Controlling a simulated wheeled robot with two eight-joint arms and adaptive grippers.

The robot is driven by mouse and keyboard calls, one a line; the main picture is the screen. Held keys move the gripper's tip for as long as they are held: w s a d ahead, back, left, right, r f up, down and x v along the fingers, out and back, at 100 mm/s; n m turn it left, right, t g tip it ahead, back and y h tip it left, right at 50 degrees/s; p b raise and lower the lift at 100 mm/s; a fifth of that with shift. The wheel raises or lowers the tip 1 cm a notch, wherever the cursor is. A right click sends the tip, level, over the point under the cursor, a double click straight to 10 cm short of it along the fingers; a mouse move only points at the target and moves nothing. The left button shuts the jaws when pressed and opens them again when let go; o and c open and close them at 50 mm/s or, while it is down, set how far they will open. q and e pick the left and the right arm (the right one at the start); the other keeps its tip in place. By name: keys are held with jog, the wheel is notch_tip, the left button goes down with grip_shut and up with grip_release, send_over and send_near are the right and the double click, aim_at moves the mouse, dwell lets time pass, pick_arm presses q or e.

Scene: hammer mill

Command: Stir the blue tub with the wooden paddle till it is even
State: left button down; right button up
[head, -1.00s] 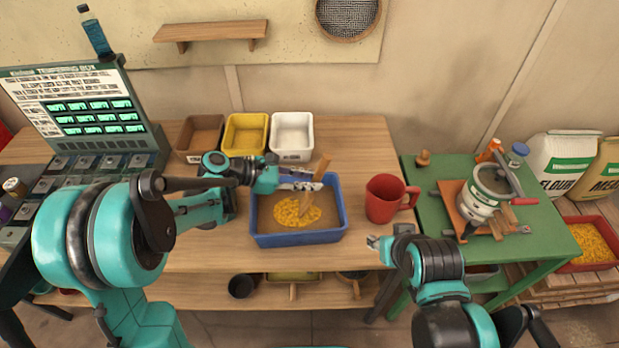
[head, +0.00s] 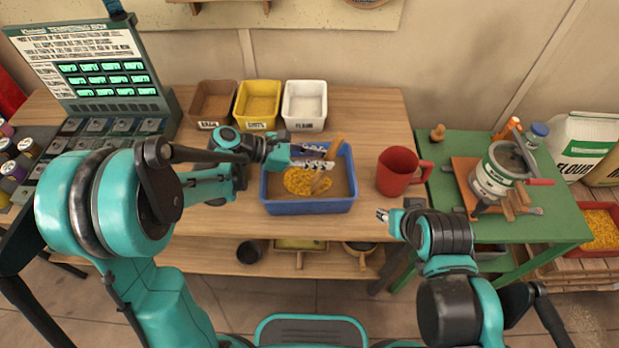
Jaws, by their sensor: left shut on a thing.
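The blue tub (head: 309,207) stands on the wooden table, with yellow grain (head: 305,182) heaped in a brown meal. My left gripper (head: 318,157) is over the tub, shut on the wooden paddle (head: 335,147). My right gripper (head: 384,214) is near the table's front edge, below the red mug, and holds nothing that I can see. Its fingers are small and dark, so I cannot tell if they are open.
Brown, yellow (head: 257,103) and white (head: 304,104) bins stand behind the tub. A red mug (head: 398,171) is right of it. A mill (head: 500,172) stands on the green table (head: 561,215). A panel box (head: 95,73) is at the left. Table between tub and mug is clear.

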pick_arm(q)
jog(key=shift+s, duration=0.35)
jog(key=w, duration=0.3)
jog(key=shift+r, duration=0.25)
notch_tip(320, 180, up, 12)
jog(key=p, duration=0.8)
jog(key=shift+p, duration=0.35)
